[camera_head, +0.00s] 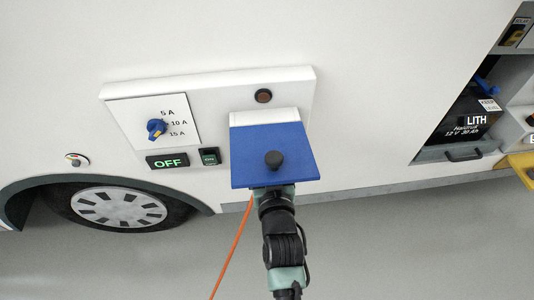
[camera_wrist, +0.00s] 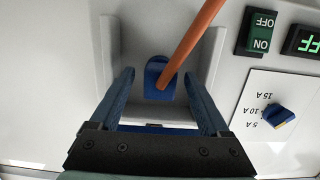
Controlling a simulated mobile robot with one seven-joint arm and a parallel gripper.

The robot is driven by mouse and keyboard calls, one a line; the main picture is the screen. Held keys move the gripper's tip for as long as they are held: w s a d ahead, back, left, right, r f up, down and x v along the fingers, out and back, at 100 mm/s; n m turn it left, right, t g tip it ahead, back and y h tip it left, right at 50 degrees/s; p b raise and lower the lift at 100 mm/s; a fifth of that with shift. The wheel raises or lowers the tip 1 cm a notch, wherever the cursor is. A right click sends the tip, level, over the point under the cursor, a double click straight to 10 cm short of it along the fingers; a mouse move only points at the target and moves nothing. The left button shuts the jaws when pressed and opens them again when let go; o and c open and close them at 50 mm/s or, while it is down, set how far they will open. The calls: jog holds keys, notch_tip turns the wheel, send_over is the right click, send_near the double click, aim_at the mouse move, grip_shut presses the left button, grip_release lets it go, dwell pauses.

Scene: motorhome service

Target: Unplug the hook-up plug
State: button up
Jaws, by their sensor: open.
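The blue hook-up plug (camera_wrist: 158,80) sits in a pale recess, with its orange cable (camera_wrist: 190,42) running out of it towards the camera. In the wrist view my gripper (camera_wrist: 160,76) is open, with one finger on each side of the plug and a visible gap to it on both sides. In the head view the blue flap (camera_head: 270,150) with a black knob stands raised over the inlet and hides the plug and my fingers. The orange cable (camera_head: 235,240) hangs below the flap, beside my arm.
Left of the inlet are a current dial (camera_head: 156,128), a display reading OFF (camera_head: 167,161) and a small rocker switch (camera_head: 209,156). A round dark lamp (camera_head: 263,96) sits above. A wheel (camera_head: 120,208) is lower left; an open battery bay (camera_head: 465,125) is right.

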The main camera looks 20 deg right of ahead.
jog(key=shift+w+d, duration=0.1)
jog(key=shift+w, duration=0.2)
jog(key=shift+c, duration=0.3)
grip_shut()
dwell(0.3)
jog(key=shift+s+p, duration=0.35)
jog(key=shift+s, duration=0.25)
dwell(1.4)
jog(key=c, duration=0.7)
grip_release()
grip_shut()
